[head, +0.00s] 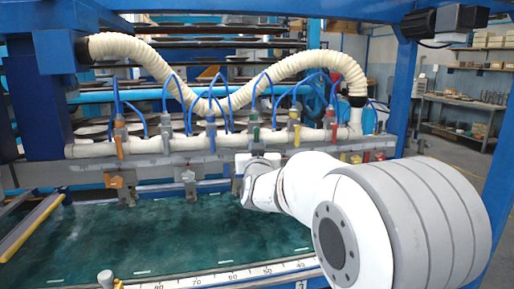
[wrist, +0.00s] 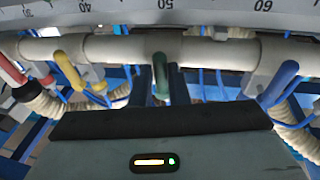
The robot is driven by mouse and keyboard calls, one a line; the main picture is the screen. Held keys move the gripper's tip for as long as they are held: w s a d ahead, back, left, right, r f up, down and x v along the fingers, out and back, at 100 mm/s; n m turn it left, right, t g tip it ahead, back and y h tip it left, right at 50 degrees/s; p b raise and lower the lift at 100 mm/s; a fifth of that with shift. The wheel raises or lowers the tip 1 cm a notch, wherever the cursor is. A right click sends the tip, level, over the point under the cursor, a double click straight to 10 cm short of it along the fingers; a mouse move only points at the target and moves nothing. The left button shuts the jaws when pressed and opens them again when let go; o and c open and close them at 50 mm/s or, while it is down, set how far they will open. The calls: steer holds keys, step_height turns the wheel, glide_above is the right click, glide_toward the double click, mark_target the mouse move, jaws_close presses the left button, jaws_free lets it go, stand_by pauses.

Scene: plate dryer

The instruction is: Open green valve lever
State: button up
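The green valve lever (wrist: 160,72) shows in the middle of the wrist view, on a pale pipe. Its far end lies between the two dark fingers of my gripper (wrist: 160,90), one on each side. I cannot tell whether the fingers touch it or leave a small gap. In the head view the green lever (head: 256,133) sits on the pipe above the end of my arm. My gripper there is mostly hidden behind my white wrist.
On the pipe (head: 185,143), an orange lever (head: 119,148) and a blue lever (head: 212,142) sit left of the green one. A yellow lever (head: 297,135) and a red lever (head: 334,130) sit right. Blue hoses and a ribbed hose (head: 140,48) hang above. A green surface (head: 170,240) lies below.

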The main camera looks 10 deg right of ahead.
steer(key=o, duration=0.4)
steer(key=shift+s, duration=0.1)
steer(key=v, duration=0.7)
steer(key=shift+s+f+b, duration=0.1)
steer(key=shift+s+b, duration=0.2)
steer(key=s+f+g+y+p, duration=0.1)
steer(key=s+f+g+p, duration=0.2)
steer(key=s, duration=0.6)
steer(key=s+f+n+g+y+p, duration=0.1)
steer(key=s+f+g+p, duration=0.3)
steer(key=s+g, duration=0.4)
steer(key=s+f+n+g+y+p, duration=0.1)
steer(key=s+f+g+p, duration=0.2)
steer(key=s, duration=0.9)
steer(key=shift+s+a+f+g+y+p, duration=0.1)
steer(key=shift+a+g+y+p, duration=0.1)
steer(key=shift+g+p, duration=0.5)
steer(key=shift+s+a+f+g+y+p, duration=0.1)
steer(key=shift+a+f+g+y+p, duration=0.1)
steer(key=shift+g+p, duration=0.5)
